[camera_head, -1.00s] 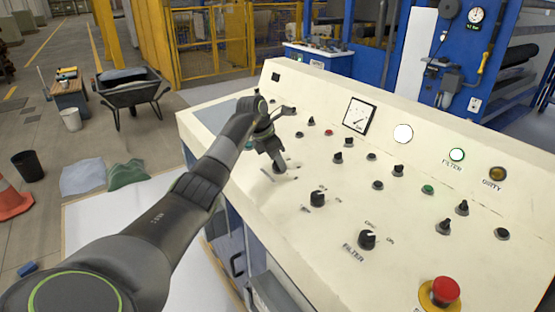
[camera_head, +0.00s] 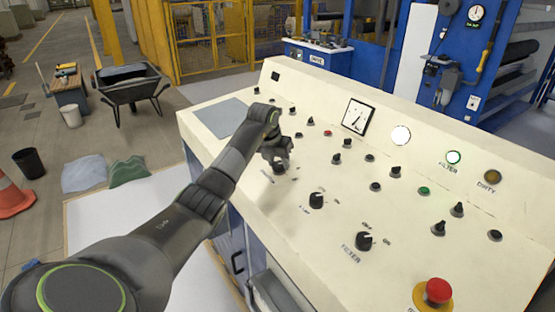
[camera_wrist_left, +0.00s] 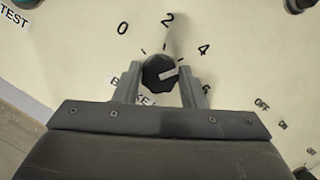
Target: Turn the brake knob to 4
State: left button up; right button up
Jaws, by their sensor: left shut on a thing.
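The brake knob (camera_wrist_left: 160,72) is black with a white pointer mark, set in the cream panel. In the left wrist view the numbers 0, 2, 4 and 6 curve around it. The pointer faces right, between 4 and 6 and seemingly nearer 4. My left gripper (camera_wrist_left: 160,80) has a finger on each side of the knob and is shut on it; the word below the knob is partly hidden. In the head view my left gripper (camera_head: 278,160) reaches down to the same knob (camera_head: 280,169). My right gripper is not in view.
The cream control panel (camera_head: 225,116) carries several other knobs and buttons. The filter knob (camera_head: 364,241) and the red emergency button (camera_head: 438,291) lie nearer. A square gauge (camera_head: 357,115) sits on the upright face. A wheelbarrow (camera_head: 128,85) stands on the floor at left.

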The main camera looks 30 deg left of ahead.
pick_arm(q)
jog(key=shift+r+n, duration=0.1)
jog(key=shift+n, duration=0.5)
jog(key=o, duration=1)
jog(key=v, duration=1.7)
jog(key=shift+d+r, duration=0.15)
jog(key=shift+d, duration=0.15)
